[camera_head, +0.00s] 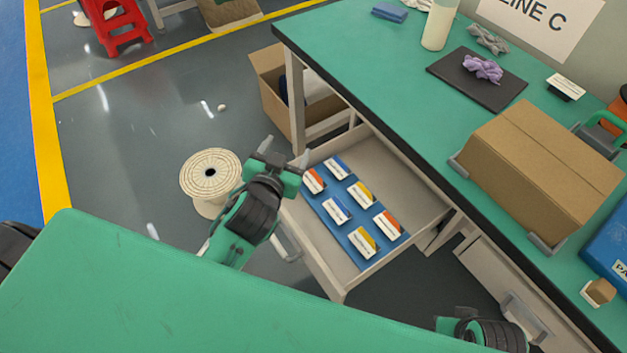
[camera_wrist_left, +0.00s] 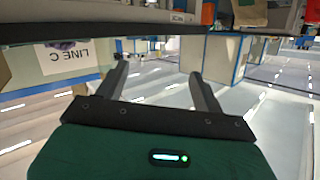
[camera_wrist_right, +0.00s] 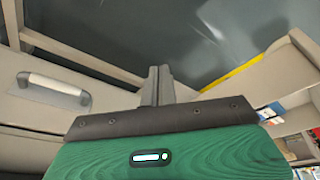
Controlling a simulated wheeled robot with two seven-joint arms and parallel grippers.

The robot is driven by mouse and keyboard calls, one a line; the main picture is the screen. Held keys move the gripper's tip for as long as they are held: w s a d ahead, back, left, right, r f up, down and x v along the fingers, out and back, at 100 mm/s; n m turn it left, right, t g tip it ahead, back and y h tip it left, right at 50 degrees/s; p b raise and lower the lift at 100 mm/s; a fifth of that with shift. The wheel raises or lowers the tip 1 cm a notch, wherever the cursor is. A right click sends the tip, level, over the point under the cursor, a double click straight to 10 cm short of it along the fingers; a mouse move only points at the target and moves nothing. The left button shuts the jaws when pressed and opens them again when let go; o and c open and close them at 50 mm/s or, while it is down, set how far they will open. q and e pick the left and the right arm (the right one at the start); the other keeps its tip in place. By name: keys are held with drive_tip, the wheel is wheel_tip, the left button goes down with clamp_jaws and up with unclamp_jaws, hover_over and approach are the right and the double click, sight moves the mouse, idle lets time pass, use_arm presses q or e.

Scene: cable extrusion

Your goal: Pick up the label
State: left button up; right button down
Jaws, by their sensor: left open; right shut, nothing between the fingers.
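Several labels lie in two rows on a blue tray (camera_head: 367,264) inside the open drawer (camera_head: 420,190). They are white cards with orange, blue or yellow ends, such as an orange one (camera_head: 387,224), a blue one (camera_head: 337,210) and a yellow one (camera_head: 362,243). My left gripper (camera_head: 283,150) is open and empty beside the drawer's left side, near the labels but apart from them. Its fingers also show open in the left wrist view (camera_wrist_left: 158,82). My right gripper shows its fingers shut and empty in the right wrist view (camera_wrist_right: 157,85); in the head view its fingers are not clear.
A cardboard box (camera_head: 540,165) stands on the green workbench (camera_head: 365,60) above the drawer. A cable spool (camera_head: 210,180) stands on the floor left of my left gripper. An open carton (camera_head: 270,90) is under the bench.

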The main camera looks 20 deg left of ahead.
use_arm(q)
drive_tip(key=w+d+r+m+t+h, duration=0.2)
drive_tip(key=d+r+m+h, duration=0.3)
drive_tip(key=d+r+h, duration=0.1)
drive_tip(key=w+d+r+m+t+h, duration=0.3)
drive_tip(key=d+r+m+h, duration=0.1)
drive_tip(key=d+r+h, duration=0.25)
drive_tip(key=s+d+r+m+g+h, duration=0.1)
drive_tip(key=s+d+m+g+h, duration=0.1)
drive_tip(key=d+m+g+h, duration=0.6)
drive_tip(key=m+g+y, duration=0.7)
drive_tip(key=g+y, duration=0.5)
drive_tip(key=y, duration=0.8)
hover_over(314, 181)
drive_tip(key=f, duration=2.6)
drive_tip(key=shift+w+d+f, duration=0.15)
drive_tip(key=shift+w+f, duration=0.1)
drive_tip(key=shift+f, duration=0.05)
drive_tip(key=f, duration=0.5)
drive_tip(key=shift+s+a+b, duration=0.25)
drive_tip(key=shift+b, duration=0.1)
drive_tip(key=shift+f, duration=0.3)
use_arm(e)
wheel_tip(314, 181, down, 10)
drive_tip(key=a, duration=0.1)
drive_tip(key=shift+w+a, duration=0.35)
drive_tip(key=shift+a, duration=0.05)
